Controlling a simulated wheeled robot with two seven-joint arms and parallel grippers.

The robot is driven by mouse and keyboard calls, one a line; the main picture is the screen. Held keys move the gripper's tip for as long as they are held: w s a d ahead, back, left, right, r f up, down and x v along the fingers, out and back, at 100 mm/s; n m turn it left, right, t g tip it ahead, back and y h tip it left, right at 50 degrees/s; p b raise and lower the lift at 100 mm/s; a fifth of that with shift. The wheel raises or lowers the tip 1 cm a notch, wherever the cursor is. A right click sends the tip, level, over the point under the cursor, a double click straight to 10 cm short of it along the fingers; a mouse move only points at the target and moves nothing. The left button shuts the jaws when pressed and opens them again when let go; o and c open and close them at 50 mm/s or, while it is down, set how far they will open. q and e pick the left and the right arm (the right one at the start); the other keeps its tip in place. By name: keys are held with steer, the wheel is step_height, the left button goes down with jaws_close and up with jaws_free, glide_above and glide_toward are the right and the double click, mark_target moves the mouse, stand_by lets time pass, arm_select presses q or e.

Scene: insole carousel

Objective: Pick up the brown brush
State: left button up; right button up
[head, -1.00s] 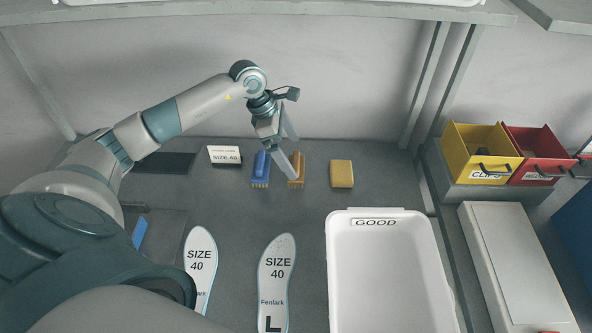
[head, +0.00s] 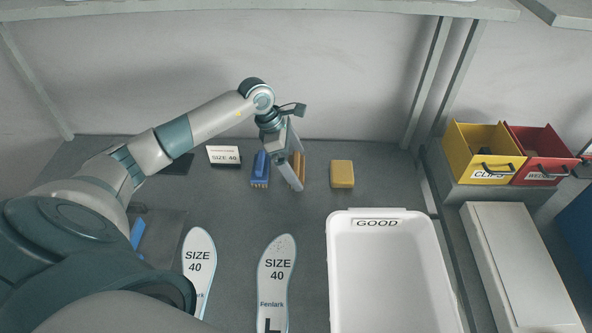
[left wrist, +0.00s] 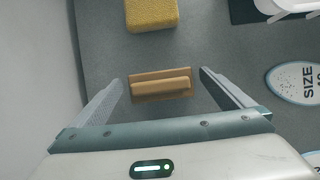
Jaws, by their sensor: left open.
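The brown brush (head: 298,166) stands on the grey table between a blue brush and a yellow sponge, partly hidden behind my gripper in the head view. In the left wrist view the brown brush (left wrist: 160,84) lies crosswise between the two fingers, with a gap on each side. My left gripper (head: 296,168) is open and right over the brush; its fingers also show in the left wrist view (left wrist: 160,85). I cannot tell exactly how far the fingertips are above the table. My right gripper is not in view.
The blue brush (head: 260,168) is close on the left. The yellow sponge (head: 342,174) is on the right. A size card (head: 224,155) stands at the back. Two insoles (head: 199,262) (head: 276,280) and a white GOOD bin (head: 334,275) are in front. Yellow (head: 484,150) and red (head: 540,150) bins stand right.

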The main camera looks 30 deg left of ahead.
mark_target(296, 160)
arm_select(q)
steer(key=c, duration=1.1)
steer(key=shift+r, duration=0.55)
steer(key=shift+w+r+p, duration=0.1)
steer(key=shift+r+p, duration=0.25)
steer(key=shift+p, duration=0.05)
step_height(296, 160, up, 2)
steer(key=shift+r+p, duration=0.1)
steer(key=shift+p, duration=0.35)
steer(key=shift+s+d+r+p, duration=0.55)
steer(key=shift+d+r, duration=0.25)
steer(key=shift+d, duration=0.05)
steer(key=shift+s+d+r+p, duration=0.6)
steer(key=shift+s+d+r, duration=0.25)
steer(key=shift+d, duration=0.55)
steer(key=shift+s+d+r+p, duration=0.65)
steer(key=shift+d+r, duration=0.35)
steer(key=shift+d, duration=0.45)
steer(key=shift+s+d+r+p, duration=0.55)
steer(key=shift+s+d+r, duration=0.35)
steer(key=shift+d, duration=0.5)
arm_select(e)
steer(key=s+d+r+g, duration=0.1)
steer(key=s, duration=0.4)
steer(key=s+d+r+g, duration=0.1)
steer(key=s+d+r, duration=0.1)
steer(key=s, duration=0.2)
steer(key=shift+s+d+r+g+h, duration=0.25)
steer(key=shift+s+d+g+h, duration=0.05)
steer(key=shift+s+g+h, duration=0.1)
